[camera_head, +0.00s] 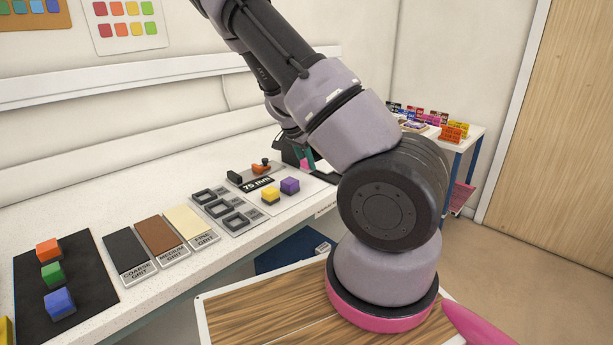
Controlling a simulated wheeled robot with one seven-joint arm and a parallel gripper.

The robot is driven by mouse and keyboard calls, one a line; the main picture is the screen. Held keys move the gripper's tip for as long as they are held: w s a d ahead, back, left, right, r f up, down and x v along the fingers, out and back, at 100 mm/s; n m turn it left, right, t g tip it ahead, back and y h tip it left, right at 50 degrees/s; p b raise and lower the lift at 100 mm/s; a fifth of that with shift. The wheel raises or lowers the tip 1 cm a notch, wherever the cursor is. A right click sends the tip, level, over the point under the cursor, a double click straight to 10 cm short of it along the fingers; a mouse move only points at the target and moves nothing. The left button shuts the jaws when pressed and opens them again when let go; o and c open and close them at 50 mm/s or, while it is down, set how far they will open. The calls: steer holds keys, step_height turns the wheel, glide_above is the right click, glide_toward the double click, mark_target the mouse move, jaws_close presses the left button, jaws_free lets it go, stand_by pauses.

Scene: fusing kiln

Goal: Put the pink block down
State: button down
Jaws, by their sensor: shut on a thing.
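I cannot make out the pink block. An orange block (48,250), a green block (53,274) and a blue block (59,303) stand in a row on a black mat (92,262) at the left. A yellow block (270,195) and a purple block (289,186) sit on a light board beyond a grey plate with square frames (222,210).
Grit slabs, coarse (130,252), medium (162,240) and fine (191,226), lie between mat and plate on the white counter (130,184). A side table with colourful racks (454,132) stands at the back right. Floor at right is clear.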

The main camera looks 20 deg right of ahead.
steer(key=shift+f, duration=2.25)
steer(key=shift+c, duration=2.2)
jaws_free()
